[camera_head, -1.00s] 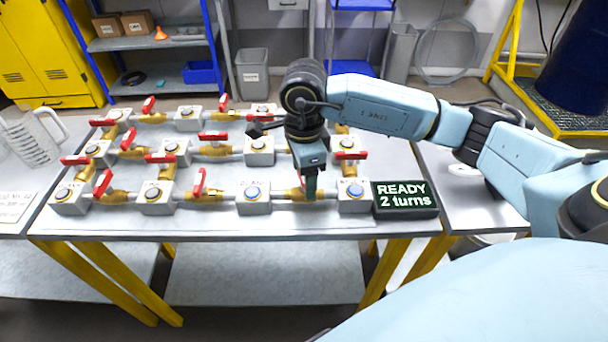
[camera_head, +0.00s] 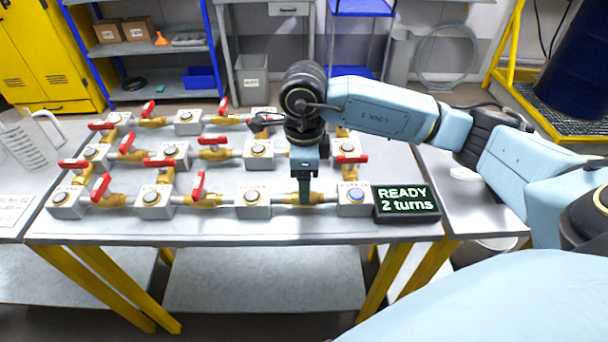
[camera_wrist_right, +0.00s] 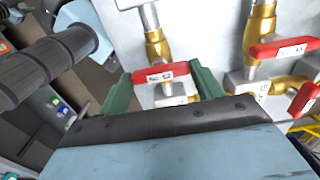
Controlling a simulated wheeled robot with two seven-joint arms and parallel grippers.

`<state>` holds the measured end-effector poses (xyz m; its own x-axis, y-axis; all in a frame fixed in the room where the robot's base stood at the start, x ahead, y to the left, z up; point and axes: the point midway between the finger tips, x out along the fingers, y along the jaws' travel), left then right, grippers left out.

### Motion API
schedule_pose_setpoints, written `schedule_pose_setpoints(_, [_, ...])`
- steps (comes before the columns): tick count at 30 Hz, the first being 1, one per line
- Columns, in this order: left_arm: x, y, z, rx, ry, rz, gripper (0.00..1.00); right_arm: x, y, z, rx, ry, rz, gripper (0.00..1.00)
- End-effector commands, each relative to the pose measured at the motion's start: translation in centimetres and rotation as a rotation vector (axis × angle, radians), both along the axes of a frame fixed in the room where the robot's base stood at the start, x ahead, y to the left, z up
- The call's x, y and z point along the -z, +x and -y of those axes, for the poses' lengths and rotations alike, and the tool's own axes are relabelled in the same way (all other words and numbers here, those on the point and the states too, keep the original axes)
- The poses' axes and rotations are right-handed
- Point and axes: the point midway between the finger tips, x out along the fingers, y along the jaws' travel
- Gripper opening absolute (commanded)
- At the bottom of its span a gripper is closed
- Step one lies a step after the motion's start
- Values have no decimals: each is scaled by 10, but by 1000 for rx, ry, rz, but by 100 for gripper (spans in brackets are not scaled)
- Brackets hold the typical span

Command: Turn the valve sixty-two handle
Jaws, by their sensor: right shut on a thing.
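My right gripper (camera_head: 305,200) points down at a front-row valve between the two rightmost front blocks. Its green fingers, seen in the right wrist view (camera_wrist_right: 160,70), are shut on a red valve handle (camera_wrist_right: 162,73) with a small white label too small to read for certain. In the head view this handle is hidden by the gripper; the brass valve body (camera_head: 317,198) shows beside the fingers. My left gripper is out of view.
A dark display box (camera_head: 406,204) reading "READY 2 turns" stands right of the front row. Several other red-handled valves (camera_head: 212,140) and pipes crowd the bench. A clear jug (camera_head: 30,138) stands on the left table. Bare tabletop (camera_head: 395,160) lies right of the valves.

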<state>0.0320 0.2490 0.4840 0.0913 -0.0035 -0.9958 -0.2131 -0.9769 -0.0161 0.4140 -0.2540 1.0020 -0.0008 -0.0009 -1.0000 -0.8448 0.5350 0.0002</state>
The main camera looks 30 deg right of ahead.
Motion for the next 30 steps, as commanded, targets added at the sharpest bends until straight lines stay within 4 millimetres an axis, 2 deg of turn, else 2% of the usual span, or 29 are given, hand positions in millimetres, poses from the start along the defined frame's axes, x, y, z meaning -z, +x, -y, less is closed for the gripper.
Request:
schedule_pose_setpoints(2, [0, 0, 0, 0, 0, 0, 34, -1, 1, 1, 6, -1, 3, 43])
schedule_pose_setpoints(3, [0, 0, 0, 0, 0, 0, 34, -1, 1, 1, 6, -1, 3, 71])
schedule_pose_setpoints(7, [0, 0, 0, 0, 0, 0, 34, -1, 1, 1, 4, 0, 2, 87])
schedule_pose_setpoints(15, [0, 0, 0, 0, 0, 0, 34, -1, 0, 0, 2, 0, 1, 87])
schedule_pose_setpoints(19, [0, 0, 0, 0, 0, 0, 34, -9, 1, 0, 1, 2, 2, 87])
schedule_pose_setpoints(23, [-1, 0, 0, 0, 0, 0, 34, -32, 1, 0, -1, 2, 6, 87])
schedule_pose_setpoints(30, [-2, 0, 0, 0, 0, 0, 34, -87, 1, 0, 1, 0, 7, 87])
